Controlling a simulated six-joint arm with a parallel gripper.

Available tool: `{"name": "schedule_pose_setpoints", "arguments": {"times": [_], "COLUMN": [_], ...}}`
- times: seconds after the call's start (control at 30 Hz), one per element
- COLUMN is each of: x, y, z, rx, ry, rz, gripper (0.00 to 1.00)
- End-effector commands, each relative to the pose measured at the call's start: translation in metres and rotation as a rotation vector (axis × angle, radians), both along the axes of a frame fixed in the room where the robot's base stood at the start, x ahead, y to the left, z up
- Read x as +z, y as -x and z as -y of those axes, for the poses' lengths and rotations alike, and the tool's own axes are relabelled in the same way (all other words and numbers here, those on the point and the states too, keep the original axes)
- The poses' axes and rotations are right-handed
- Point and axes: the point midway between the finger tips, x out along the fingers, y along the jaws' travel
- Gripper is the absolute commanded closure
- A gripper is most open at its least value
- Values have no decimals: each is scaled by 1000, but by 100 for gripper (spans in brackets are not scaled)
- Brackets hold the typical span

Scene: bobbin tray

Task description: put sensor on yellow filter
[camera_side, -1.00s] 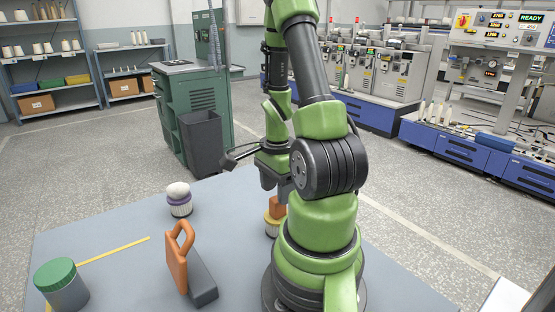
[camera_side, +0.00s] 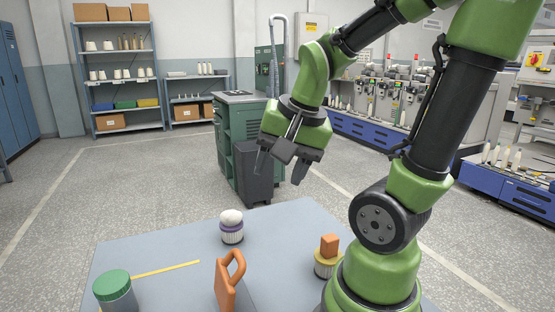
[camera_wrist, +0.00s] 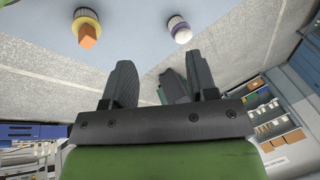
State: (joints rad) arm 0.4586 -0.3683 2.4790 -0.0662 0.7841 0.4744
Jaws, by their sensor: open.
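An orange block (camera_side: 329,246), likely the sensor, sits on top of the yellow filter (camera_side: 327,264) on the blue-grey table. The orange block also shows in the wrist view (camera_wrist: 88,37), with the yellow filter (camera_wrist: 84,16) around its base. My gripper (camera_side: 280,171) is open and empty, raised well above the table, with its fingers pointing down. In the wrist view its two fingers (camera_wrist: 160,62) are spread apart, clear of the block and filter.
A white rounded piece (camera_side: 231,217) rests on a purple-rimmed filter (camera_side: 231,235) to the left. An orange-handled tool (camera_side: 226,285), a green-lidded jar (camera_side: 114,290) and a yellow strip (camera_side: 165,270) lie on the table (camera_side: 285,230). The table's middle is clear.

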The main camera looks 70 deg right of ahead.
Motion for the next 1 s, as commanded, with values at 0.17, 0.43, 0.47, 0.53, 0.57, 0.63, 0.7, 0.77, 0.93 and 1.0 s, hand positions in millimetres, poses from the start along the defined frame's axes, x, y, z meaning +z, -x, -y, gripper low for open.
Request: {"name": "schedule_pose_setpoints", "arguments": {"times": [0.17, 0.43, 0.47, 0.53, 0.57, 0.63, 0.7, 0.77, 0.93, 1.0], "x": [36, 50, 50, 50, 50, 50, 50, 50, 50, 50], "y": [6, 20, 21, 20, 20, 20, 20, 20, 20, 20], "z": [-64, -93, -93, -92, -92, -92, -92, -92, -92, -92], "rx": [544, 827, 829, 828, 827, 826, 825, 825, 825, 825], "ry": [121, 185, 185, 185, 185, 184, 184, 184, 184, 184], "rz": [186, 291, 292, 291, 290, 290, 289, 289, 289, 289], "gripper": [47, 47, 47, 47, 47, 47, 47, 47, 47, 47]}}
